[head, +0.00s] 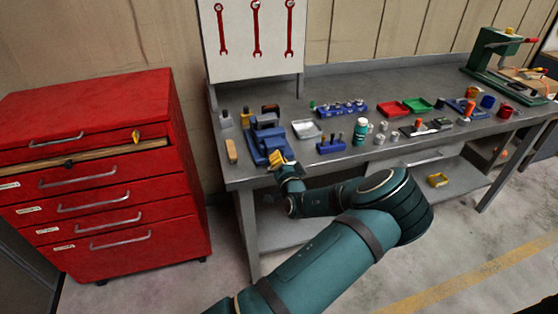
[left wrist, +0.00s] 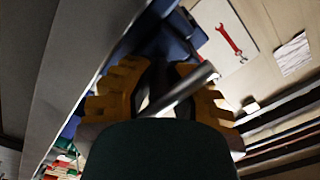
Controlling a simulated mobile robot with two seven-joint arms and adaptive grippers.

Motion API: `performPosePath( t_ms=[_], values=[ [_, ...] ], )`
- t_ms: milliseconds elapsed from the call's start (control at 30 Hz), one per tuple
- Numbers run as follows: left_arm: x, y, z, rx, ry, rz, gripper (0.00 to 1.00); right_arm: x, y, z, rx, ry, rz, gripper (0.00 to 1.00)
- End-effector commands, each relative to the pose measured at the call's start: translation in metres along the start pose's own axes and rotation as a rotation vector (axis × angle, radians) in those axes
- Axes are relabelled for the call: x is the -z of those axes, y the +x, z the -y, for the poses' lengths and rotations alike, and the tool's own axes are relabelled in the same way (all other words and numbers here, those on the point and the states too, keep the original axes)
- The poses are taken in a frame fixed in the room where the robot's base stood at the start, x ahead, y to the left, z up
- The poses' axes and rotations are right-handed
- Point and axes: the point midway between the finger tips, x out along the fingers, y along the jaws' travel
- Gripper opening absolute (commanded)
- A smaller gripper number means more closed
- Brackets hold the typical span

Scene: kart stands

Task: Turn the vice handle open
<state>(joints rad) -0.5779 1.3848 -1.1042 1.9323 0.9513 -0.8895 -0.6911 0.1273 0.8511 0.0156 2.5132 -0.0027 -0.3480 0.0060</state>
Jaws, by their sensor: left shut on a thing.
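The blue vice (head: 265,140) stands at the left front of the grey workbench. My left gripper (head: 283,161), with yellow fingers, is at the front of the vice, at the bench's front edge. In the left wrist view the gripper (left wrist: 162,75) is shut on the grey metal bar of the vice handle (left wrist: 184,88). The bar runs slantwise between the fingers. Blue parts of the vice (left wrist: 176,36) show behind them. In the head view the handle is mostly hidden by the gripper. My right gripper is not in view.
A red drawer cabinet (head: 125,213) stands left of the workbench (head: 345,68). Small trays, bottles and tools crowd the bench right of the vice, including a green-capped bottle (head: 360,133). A board with red wrenches (head: 256,28) rises behind. The floor in front is clear.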

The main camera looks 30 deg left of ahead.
Motion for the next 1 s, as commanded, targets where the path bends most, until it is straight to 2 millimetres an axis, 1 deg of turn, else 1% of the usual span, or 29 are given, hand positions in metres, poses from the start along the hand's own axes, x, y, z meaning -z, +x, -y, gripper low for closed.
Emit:
performPosePath(
  t_ms=[267, 300, 367, 400, 667, 767, 867, 1000],
  values=[
    [0.0001, -0.0003, -0.0005, -0.001, 0.000, 0.000, 0.00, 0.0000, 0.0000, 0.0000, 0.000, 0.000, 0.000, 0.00],
    [0.0001, -0.0003, -0.0005, -0.001, 0.000, 0.000, 0.21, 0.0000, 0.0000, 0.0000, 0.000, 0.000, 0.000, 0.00],
    [0.0001, -0.0003, -0.0005, -0.001, 0.000, 0.000, 0.42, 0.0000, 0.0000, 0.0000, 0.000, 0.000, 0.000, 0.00],
    [0.0001, -0.0002, -0.0004, -0.001, -0.001, 0.000, 0.48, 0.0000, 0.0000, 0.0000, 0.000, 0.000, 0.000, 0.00],
    [-0.0003, -0.0005, -0.0013, -0.003, -0.006, 0.001, 0.48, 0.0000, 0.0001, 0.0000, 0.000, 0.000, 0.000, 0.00],
    [-0.0003, -0.0006, -0.0015, -0.004, -0.039, 0.002, 0.48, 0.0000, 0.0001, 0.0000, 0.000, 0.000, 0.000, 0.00],
    [-0.0001, -0.0004, -0.0012, -0.004, -0.113, 0.001, 0.48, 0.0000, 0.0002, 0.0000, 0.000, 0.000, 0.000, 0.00],
    [-0.0005, -0.0002, -0.0012, -0.003, -0.271, 0.002, 0.48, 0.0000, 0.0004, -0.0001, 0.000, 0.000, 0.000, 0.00]
  ],
)
